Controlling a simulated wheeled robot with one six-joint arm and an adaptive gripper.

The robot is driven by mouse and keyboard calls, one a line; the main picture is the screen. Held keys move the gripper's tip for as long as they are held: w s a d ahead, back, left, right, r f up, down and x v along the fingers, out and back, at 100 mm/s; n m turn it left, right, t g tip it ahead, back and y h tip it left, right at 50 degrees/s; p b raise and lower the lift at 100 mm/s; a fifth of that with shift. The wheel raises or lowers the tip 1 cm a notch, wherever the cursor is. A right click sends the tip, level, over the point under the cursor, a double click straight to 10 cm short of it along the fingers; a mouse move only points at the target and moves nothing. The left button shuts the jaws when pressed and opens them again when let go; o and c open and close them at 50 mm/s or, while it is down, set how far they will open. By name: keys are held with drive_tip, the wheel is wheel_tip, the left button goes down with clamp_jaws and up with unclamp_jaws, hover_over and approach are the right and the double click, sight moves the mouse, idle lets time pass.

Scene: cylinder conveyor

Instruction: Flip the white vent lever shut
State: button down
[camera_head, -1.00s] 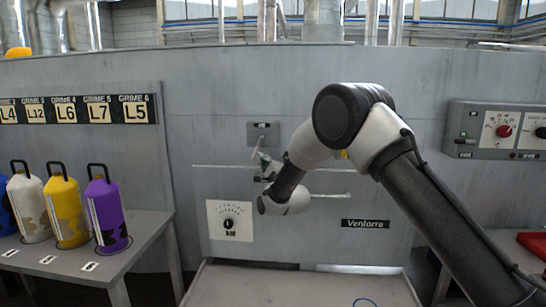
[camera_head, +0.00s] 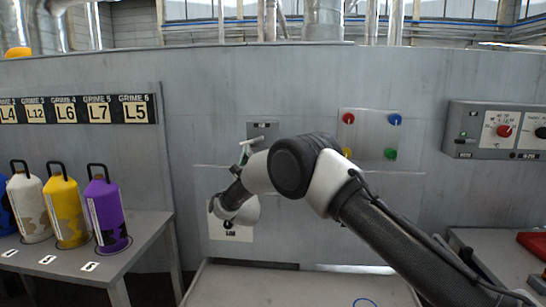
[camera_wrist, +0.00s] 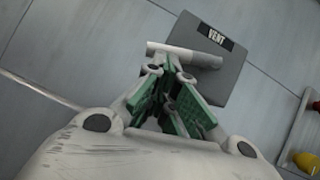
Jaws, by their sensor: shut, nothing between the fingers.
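The grey vent plate (camera_wrist: 232,78), labelled VENT, is at the upper right of the wrist view. The white vent lever (camera_wrist: 186,54) is a bar across its lower left part, reaching past the plate's edge. In the head view the plate (camera_head: 264,128) is on the grey wall panel, and the lever (camera_head: 250,142) shows below it as a small white bar. My gripper (camera_wrist: 170,66) is shut and empty, with green finger pads. Its tips are right at the lever; I cannot tell whether they touch it. My gripper also shows in the head view (camera_head: 245,157).
A panel with red, blue, yellow and green knobs (camera_head: 370,134) is to the right. A dial sheet (camera_head: 232,234) below is partly covered by my wrist. A thin rail crosses the wall behind my arm. Several bottles stand on the left table (camera_head: 128,262).

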drive_tip(key=shift+a+r, duration=0.45)
drive_tip(key=shift+r, duration=0.1)
drive_tip(key=shift+a, duration=0.1)
drive_tip(key=shift+f, duration=0.1)
idle(0.3)
drive_tip(key=w+a+f+v, duration=0.1)
drive_tip(key=f+v, duration=0.1)
drive_tip(key=v, duration=1)
drive_tip(key=shift+d+f, duration=0.2)
drive_tip(key=shift+f, duration=0.15)
